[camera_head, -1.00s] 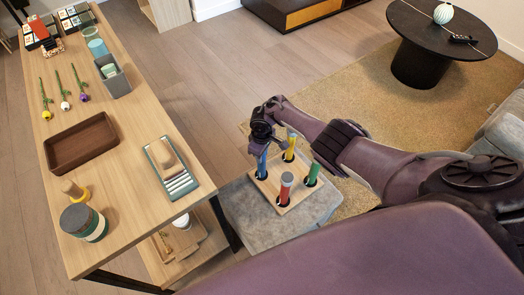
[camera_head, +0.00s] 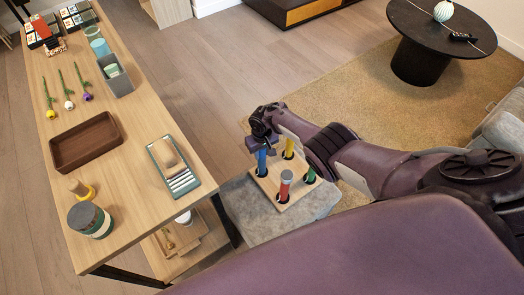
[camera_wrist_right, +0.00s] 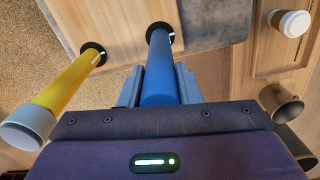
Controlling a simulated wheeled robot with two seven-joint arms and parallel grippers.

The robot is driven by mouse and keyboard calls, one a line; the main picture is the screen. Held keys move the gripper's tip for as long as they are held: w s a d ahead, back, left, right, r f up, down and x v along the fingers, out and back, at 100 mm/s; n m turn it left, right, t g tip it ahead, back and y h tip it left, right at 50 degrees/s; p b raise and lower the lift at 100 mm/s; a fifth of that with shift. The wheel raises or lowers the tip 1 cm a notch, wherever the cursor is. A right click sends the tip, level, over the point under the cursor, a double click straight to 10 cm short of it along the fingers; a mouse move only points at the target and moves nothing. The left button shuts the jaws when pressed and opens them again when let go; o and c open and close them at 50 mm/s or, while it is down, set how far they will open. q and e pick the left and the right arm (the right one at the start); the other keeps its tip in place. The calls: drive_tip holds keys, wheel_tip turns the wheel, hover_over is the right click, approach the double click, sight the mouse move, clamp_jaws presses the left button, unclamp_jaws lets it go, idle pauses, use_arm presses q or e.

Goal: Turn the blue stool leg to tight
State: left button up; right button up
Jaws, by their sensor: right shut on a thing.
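The blue stool leg (camera_head: 261,161) stands upright in a dark socket at the left corner of the square wooden stool seat (camera_head: 284,193). My right gripper (camera_head: 262,147) is shut on the leg's upper part. In the right wrist view, the blue leg (camera_wrist_right: 160,70) runs between the two fingers (camera_wrist_right: 158,88) into its dark ring. The yellow leg (camera_head: 289,147), the red leg (camera_head: 285,185) and the green leg (camera_head: 309,175) stand in the other sockets. My arm partly covers the green leg. My left gripper is not in view.
The seat lies on a grey cushioned block (camera_head: 250,212). A long wooden table (camera_head: 130,150) stands at the left with a brown tray (camera_head: 86,143), flowers and jars. A round black table (camera_head: 440,35) stands on the rug (camera_head: 375,100) at the back right.

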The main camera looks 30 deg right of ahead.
idle(0.3)
drive_tip(key=o, duration=1)
drive_tip(key=shift+c, duration=0.2)
wheel_tip(320, 180, up, 8)
drive_tip(key=p, duration=0.5)
drive_tip(key=shift+f, duration=0.1)
drive_tip(key=shift+a, duration=0.1)
